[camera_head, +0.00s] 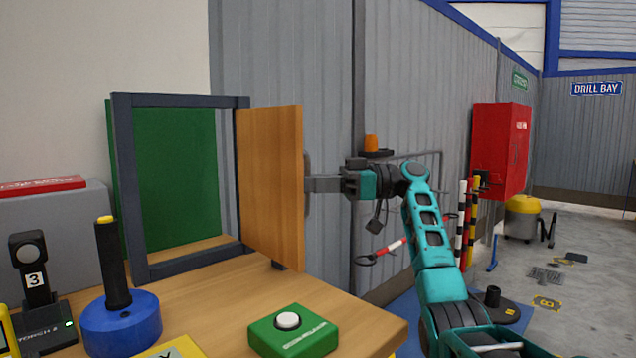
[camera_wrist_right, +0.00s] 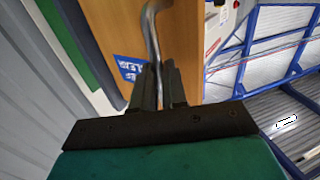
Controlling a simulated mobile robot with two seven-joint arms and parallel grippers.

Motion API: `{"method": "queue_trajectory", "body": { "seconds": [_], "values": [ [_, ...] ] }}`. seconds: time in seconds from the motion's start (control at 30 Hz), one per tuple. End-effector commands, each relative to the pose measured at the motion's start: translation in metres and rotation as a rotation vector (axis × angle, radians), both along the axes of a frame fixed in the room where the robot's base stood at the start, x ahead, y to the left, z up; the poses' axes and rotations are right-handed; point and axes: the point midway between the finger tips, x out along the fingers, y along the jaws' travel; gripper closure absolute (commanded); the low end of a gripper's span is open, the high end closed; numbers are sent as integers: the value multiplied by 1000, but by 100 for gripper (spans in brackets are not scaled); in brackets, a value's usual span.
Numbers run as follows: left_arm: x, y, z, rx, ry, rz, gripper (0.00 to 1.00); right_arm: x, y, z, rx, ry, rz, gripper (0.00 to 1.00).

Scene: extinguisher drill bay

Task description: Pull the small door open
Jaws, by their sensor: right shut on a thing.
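The small wooden door (camera_head: 270,185) stands open on a dark frame (camera_head: 124,190), swung out from the right post. Through the frame a green panel (camera_head: 175,175) shows. My right gripper (camera_head: 309,184) reaches the door's handle (camera_head: 307,160) from the right. In the right wrist view its fingers (camera_wrist_right: 160,88) are shut on the grey curved handle (camera_wrist_right: 150,28), in front of the wooden door (camera_wrist_right: 182,50), which carries a blue label (camera_wrist_right: 131,68). My left gripper is not in view.
On the table (camera_head: 215,288) stand a blue joystick base (camera_head: 120,320), a green box with a white button (camera_head: 293,333) and a torch stand (camera_head: 35,290). A red cabinet (camera_head: 500,150), striped posts (camera_head: 467,225) and a yellow vacuum (camera_head: 521,217) are at the right.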

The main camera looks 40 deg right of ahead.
Motion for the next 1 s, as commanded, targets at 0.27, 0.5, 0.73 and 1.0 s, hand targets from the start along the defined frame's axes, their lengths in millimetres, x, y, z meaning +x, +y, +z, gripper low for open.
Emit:
{"method": "queue_trajectory", "body": {
  "seconds": [0.27,0.5,0.73,1.0],
  "values": [
    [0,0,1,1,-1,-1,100,7,-1,-1,11,4,-25,100],
    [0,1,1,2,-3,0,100,7,-2,-1,10,4,-26,68],
    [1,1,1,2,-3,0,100,6,-2,-1,8,4,-24,62],
    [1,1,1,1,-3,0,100,4,-4,0,7,1,-24,62]
  ]
}}
